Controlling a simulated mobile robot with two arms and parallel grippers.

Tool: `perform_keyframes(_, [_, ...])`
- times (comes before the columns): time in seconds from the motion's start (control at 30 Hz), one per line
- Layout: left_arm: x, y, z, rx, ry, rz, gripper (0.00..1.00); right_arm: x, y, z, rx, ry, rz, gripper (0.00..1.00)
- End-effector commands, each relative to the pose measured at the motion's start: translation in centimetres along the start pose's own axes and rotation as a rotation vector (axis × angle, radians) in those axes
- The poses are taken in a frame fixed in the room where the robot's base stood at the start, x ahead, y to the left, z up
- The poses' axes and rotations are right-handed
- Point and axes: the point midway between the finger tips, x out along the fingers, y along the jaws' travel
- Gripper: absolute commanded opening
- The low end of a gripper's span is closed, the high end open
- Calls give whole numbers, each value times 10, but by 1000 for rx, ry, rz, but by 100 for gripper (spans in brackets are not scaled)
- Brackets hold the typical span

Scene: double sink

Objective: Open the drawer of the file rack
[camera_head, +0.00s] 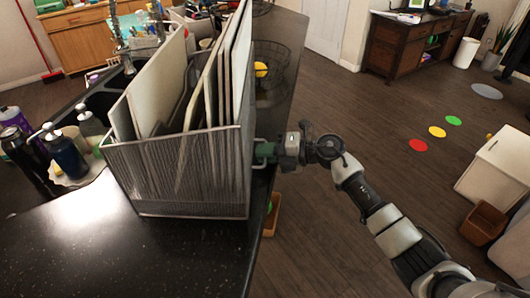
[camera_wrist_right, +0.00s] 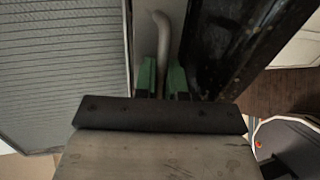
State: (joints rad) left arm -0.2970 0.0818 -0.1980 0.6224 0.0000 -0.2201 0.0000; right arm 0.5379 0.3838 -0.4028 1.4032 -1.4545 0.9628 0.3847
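The file rack (camera_head: 180,175) is a grey mesh box on the dark counter, filled with upright folders and boards (camera_head: 215,85). My right gripper (camera_head: 264,152) is at the rack's right side, by the counter edge, with green fingertips. In the right wrist view, the green fingers (camera_wrist_right: 162,78) are close on both sides of a bent grey metal handle (camera_wrist_right: 164,45) and appear shut on it. A ribbed grey mesh panel (camera_wrist_right: 65,70) is to the left there. The drawer front is not clearly seen in either view. My left gripper is not in view.
Soap bottles (camera_head: 65,155) and a tray (camera_head: 75,180) stand left of the rack near the sink. A wire basket (camera_head: 272,65) is behind it. The counter front (camera_head: 120,245) is clear. Open floor (camera_head: 335,240) is to the right, with a white cabinet (camera_head: 495,165) farther right.

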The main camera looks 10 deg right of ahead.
Motion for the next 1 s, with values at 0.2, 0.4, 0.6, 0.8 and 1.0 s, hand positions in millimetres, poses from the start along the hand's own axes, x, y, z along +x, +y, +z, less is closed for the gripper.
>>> perform_keyframes(0.2, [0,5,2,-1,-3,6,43,0,0,0,0,0,-1,0])
perform_keyframes(0.4, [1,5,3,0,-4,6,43,-6,-2,1,0,-1,-2,0])
perform_keyframes(0.6, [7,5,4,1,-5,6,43,-38,-12,7,-1,-3,-6,0])
perform_keyframes(0.8, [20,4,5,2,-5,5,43,-89,-24,15,0,-3,-7,0])
perform_keyframes(1.0, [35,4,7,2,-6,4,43,-134,-34,22,0,-3,-5,0])
